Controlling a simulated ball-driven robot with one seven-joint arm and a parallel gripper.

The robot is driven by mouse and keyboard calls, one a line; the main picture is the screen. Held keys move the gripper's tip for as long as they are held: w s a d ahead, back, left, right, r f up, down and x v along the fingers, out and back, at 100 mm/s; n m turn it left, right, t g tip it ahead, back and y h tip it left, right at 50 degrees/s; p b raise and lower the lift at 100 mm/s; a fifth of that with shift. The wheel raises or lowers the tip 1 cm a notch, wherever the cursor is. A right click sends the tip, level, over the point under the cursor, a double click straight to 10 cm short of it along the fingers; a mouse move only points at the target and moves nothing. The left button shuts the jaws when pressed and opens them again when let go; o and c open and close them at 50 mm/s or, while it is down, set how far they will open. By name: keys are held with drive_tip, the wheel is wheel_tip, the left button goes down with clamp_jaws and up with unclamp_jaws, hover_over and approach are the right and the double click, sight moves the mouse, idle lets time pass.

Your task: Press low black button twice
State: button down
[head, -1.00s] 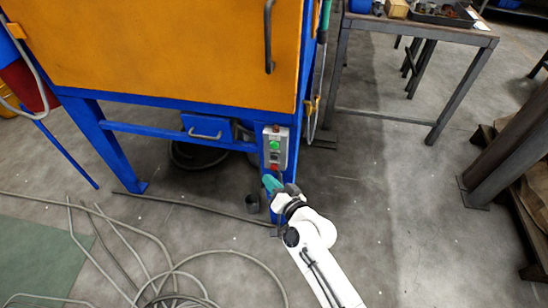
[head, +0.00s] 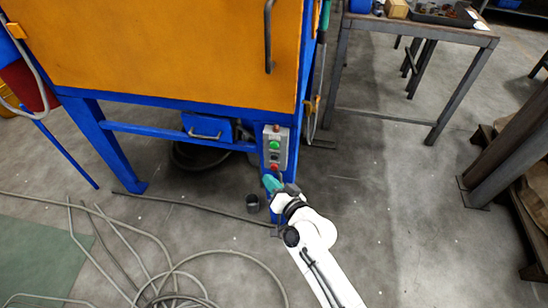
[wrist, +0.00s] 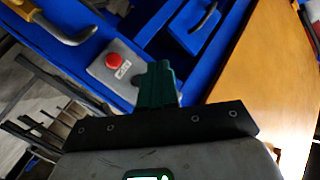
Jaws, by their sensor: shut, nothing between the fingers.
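A grey control box (head: 275,149) is mounted on the machine's blue front leg. In the wrist view the grey box (wrist: 97,73) shows a red button (wrist: 115,61) and a small label, and no black button is visible. My gripper (head: 270,181) has teal fingers, shut and empty, just below the box. In the wrist view the fingers (wrist: 157,70) hide part of the blue frame beyond.
The blue machine has an orange door (head: 160,55) above and a blue drawer (head: 207,128) left of the box. Hoses (head: 190,270) lie at lower left. A metal table (head: 415,30) stands at right; floor between is clear.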

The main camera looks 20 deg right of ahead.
sight(274, 157)
idle(0.6)
drive_tip(key=s+a+p, duration=0.1)
drive_tip(key=s+a, duration=0.1)
drive_tip(key=s, duration=0.1)
drive_tip(key=shift+a, duration=0.15)
idle(0.4)
drive_tip(key=w+d+b, duration=0.5)
drive_tip(key=w+b, duration=0.2)
drive_tip(key=b, duration=0.1)
drive_tip(key=shift+b, duration=0.3)
drive_tip(key=shift+d, duration=0.1)
